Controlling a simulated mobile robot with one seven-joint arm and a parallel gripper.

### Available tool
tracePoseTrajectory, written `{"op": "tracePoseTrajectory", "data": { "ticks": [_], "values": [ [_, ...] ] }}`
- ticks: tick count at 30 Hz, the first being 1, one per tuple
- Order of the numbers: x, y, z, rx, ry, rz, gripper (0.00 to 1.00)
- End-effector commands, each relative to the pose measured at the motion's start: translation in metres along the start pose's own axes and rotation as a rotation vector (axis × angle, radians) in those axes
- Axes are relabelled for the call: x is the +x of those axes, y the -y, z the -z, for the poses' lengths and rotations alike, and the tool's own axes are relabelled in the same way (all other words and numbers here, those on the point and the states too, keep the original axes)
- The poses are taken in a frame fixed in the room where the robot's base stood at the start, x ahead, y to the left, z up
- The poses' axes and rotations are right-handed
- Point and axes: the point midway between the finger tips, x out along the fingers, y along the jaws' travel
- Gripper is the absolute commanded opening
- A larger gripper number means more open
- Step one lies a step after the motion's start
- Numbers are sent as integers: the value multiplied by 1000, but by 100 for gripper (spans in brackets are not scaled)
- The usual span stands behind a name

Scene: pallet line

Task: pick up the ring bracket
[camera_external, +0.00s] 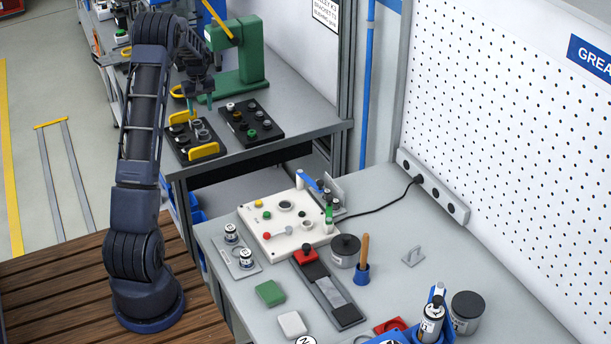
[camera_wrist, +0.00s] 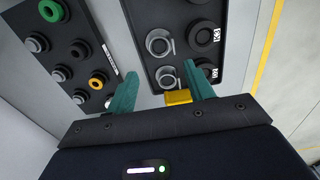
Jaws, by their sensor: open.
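Two grey ring-shaped parts, each with a short side tab, lie in a black tray in the wrist view: an upper ring bracket (camera_wrist: 160,43) and a lower ring bracket (camera_wrist: 167,77). I cannot tell which of them the task means. The black tray (camera_wrist: 185,7) also holds two black rings with white labels. In the external view the tray (camera_external: 182,155) has yellow handles on two sides. My gripper (camera_wrist: 160,72) is open, its teal fingers apart, with the lower ring between the tips in the picture. My gripper (camera_external: 193,108) is over the tray; contact cannot be told.
A second black tray (camera_external: 268,138) with small round parts lies beside the first. A green press (camera_external: 238,65) stands behind. A yellow handle (camera_wrist: 178,97) is close to my right finger. A nearer bench (camera_external: 390,290) carries a white panel and jars.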

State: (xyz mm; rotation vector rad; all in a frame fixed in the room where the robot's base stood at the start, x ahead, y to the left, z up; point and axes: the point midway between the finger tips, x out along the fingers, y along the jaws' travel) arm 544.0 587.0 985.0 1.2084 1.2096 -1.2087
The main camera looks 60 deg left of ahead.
Motion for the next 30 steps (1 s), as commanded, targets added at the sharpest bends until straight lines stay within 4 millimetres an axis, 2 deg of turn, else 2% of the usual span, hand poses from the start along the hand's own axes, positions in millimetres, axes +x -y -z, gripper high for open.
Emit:
{"op": "tracePoseTrajectory", "data": {
  "ticks": [6, 17, 24, 30],
  "values": [
    [32, 0, 0, 1, 1, 1, 53],
    [60, 2, -2, 0, 2, 1, 53],
    [92, 3, -3, 1, 1, 0, 53],
    [98, 3, -2, 1, -1, -1, 53]
  ]
}}
